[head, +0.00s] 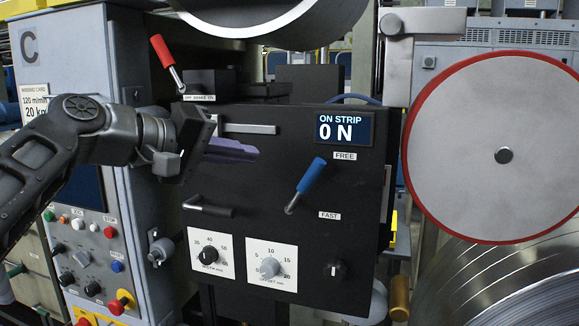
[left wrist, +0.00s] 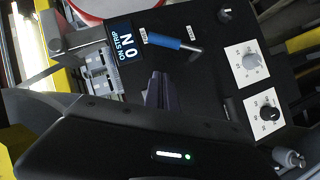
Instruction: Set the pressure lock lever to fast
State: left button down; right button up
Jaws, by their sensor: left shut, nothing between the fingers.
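The pressure lock lever has a blue handle (head: 311,178) on a metal rod, on the black panel. It tilts up and to the right, its blue end nearer the FREE label (head: 345,156) than the FAST label (head: 329,216) below. The blue handle (left wrist: 163,41) also shows in the left wrist view. My left gripper (head: 250,154) comes in from the left, its purple fingers shut and empty, in front of the panel to the left of the lever and apart from it. The fingers (left wrist: 158,92) show in the left wrist view too. My right gripper is out of view.
A display (head: 344,128) reads ON STRIP 0 N. Below are a black handle (head: 208,208), a width dial (head: 208,254) and an offset dial (head: 269,268). A red lever (head: 161,50) stands upper left. A red-rimmed disc (head: 470,130) and steel coil (head: 510,290) lie right.

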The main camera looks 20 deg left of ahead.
aim_at(306, 184)
pick_arm(q)
jog(key=w+d+f+p, duration=0.1)
jog(key=w+d+f, duration=0.2)
jog(key=w+d, duration=0.2)
jog(key=shift+w+d+f+p, duration=0.25)
jog(key=shift+d+f+p, duration=0.1)
jog(key=shift+d, duration=0.5)
